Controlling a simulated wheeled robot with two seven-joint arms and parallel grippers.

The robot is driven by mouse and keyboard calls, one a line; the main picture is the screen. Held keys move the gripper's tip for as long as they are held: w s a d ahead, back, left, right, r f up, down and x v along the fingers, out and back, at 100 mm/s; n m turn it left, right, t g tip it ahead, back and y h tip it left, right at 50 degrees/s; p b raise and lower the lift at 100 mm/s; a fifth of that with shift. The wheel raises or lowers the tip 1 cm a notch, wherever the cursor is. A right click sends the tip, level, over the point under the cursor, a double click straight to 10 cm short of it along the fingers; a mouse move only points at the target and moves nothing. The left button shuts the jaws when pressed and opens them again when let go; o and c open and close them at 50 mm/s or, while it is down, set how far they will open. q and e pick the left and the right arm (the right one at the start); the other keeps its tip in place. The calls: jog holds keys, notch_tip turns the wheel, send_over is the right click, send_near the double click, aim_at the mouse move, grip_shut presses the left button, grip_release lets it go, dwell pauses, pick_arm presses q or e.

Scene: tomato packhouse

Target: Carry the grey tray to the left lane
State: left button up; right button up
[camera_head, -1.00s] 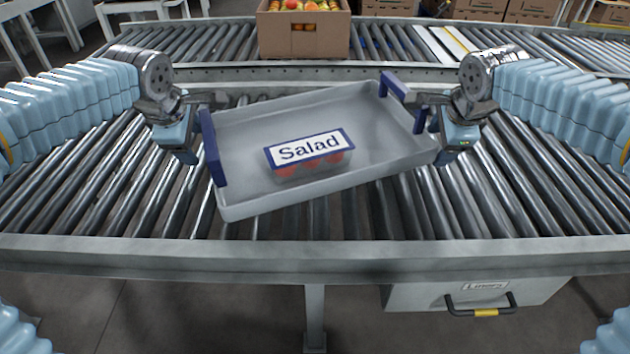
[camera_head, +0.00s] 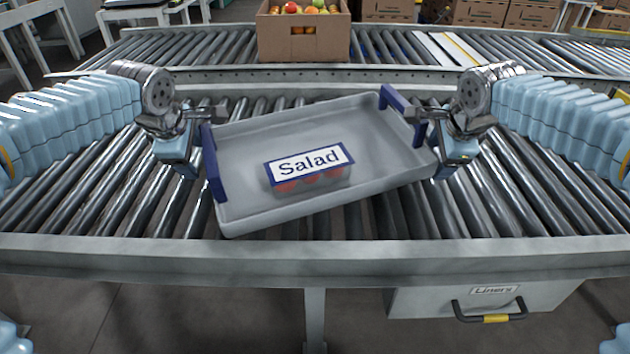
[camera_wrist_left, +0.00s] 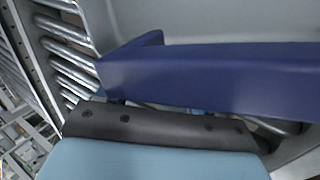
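The grey tray (camera_head: 375,180) is over the near roller conveyor, turned so that its right end lies further back. It has a dark blue handle at each end. A clear pack of red tomatoes with a "Salad" label (camera_head: 308,163) lies in it. My left gripper (camera_head: 206,130) is at the left handle (camera_head: 212,172), and this handle (camera_wrist_left: 215,75) fills much of the left wrist view. My right gripper (camera_head: 422,122) is at the right handle (camera_head: 395,100). Both grippers appear shut on the handles, though the fingertips are partly hidden. I cannot tell whether the tray touches the rollers.
A second roller conveyor (camera_head: 190,47) runs behind, with a cardboard box of fruit (camera_head: 303,38) on it. A steel rail (camera_head: 320,255) edges the near conveyor. A "Liners" drawer (camera_head: 420,300) hangs below. Bare rollers (camera_head: 90,190) lie left of the tray, and more (camera_head: 540,195) to its right.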

pick_arm(q)
jog(key=shift+o, duration=0.5)
jog(key=shift+r, duration=0.15)
pick_arm(e)
jog(key=shift+d+r, duration=0.1)
jog(key=shift+r, duration=0.1)
pick_arm(q)
jog(key=shift+o, duration=1.1)
jog(key=shift+a, duration=0.3)
pick_arm(e)
jog(key=shift+d, duration=0.25)
pick_arm(q)
jog(key=shift+o, duration=1)
jog(key=shift+a, duration=0.15)
pick_arm(e)
jog(key=o, duration=0.5)
jog(key=shift+d, duration=0.15)
